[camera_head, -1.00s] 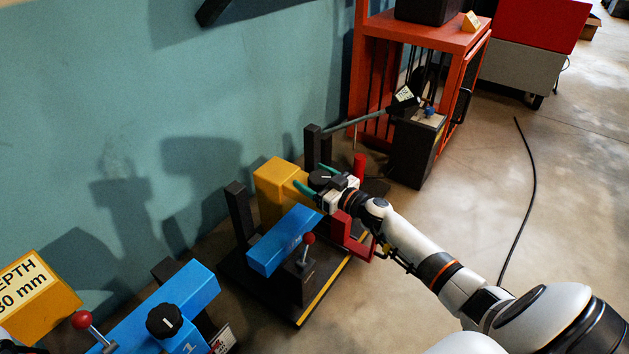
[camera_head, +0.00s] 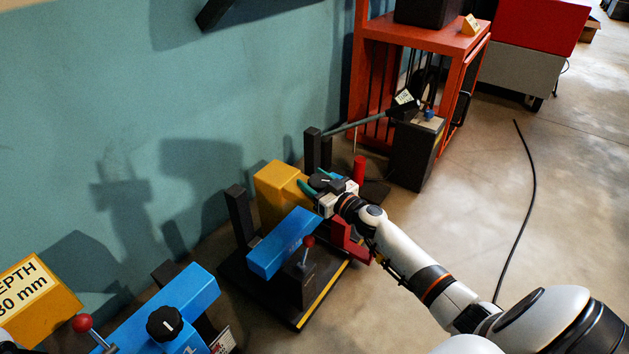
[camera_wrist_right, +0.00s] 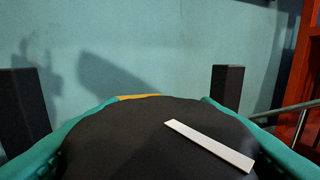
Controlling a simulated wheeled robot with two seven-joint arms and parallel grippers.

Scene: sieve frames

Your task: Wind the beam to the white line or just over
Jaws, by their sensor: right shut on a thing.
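My right gripper (camera_head: 317,181) is shut on a round black knob (camera_head: 325,182) at the far end of the near stand; its teal fingers lie on both sides of it. In the right wrist view the knob (camera_wrist_right: 130,138) fills the lower middle, with a white bar (camera_wrist_right: 209,146) on its top slanting down to the right. A blue beam (camera_head: 282,243) lies in front of a yellow block (camera_head: 275,190) on the dark base. I cannot make out a white target line on the beam. My left gripper is not in view.
A red-ball lever (camera_head: 308,242) stands in front of the blue beam. A second blue unit (camera_head: 165,310) and a yellow depth block (camera_head: 38,298) are at lower left. An orange rack (camera_head: 420,45) stands behind. A cable (camera_head: 530,190) lies on open floor at right.

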